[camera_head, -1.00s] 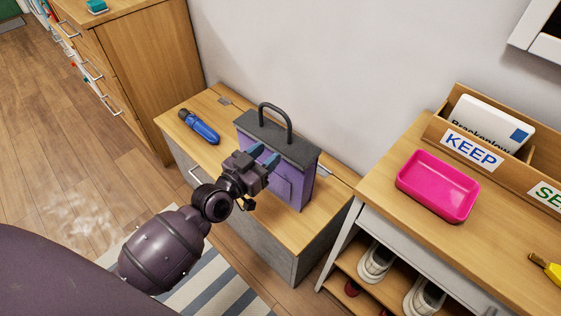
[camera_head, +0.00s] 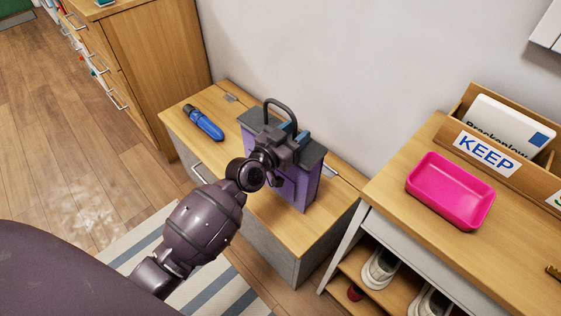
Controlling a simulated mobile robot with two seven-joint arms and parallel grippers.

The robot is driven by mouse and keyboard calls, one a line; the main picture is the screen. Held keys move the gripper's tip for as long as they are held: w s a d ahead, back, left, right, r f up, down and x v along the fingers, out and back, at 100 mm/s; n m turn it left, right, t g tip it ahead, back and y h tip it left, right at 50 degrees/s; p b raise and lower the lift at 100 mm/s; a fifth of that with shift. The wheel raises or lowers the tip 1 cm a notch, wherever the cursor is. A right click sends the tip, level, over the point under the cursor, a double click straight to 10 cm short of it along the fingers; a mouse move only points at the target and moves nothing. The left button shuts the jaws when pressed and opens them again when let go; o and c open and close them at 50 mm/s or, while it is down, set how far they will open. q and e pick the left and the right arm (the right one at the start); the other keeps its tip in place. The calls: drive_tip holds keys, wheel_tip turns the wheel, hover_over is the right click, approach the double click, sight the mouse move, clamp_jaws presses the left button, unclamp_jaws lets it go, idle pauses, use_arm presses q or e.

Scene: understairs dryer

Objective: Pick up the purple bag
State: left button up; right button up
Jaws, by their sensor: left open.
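The purple bag (camera_head: 299,188) stands upright on the low wooden-topped bench (camera_head: 278,227). It has a dark grey top and a dark arched handle (camera_head: 268,107) that rises above the top. My left gripper (camera_head: 295,130) is open, over the bag's top, close to the handle's right leg. Its blue-tipped fingers point away towards the wall. The gripper hides part of the bag's top and front, and I cannot tell whether the handle lies between the fingers. My right gripper is not in view.
A blue umbrella (camera_head: 205,123) lies on the bench left of the bag. A wooden drawer cabinet (camera_head: 160,70) stands at the back left. A desk (camera_head: 400,182) on the right bears a pink tray (camera_head: 450,190) and a KEEP box (camera_head: 487,152), with shoes (camera_head: 380,268) below.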

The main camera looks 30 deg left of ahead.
use_arm(q)
clamp_jaws()
drive_tip(key=shift+r, duration=0.1)
idle(1.3)
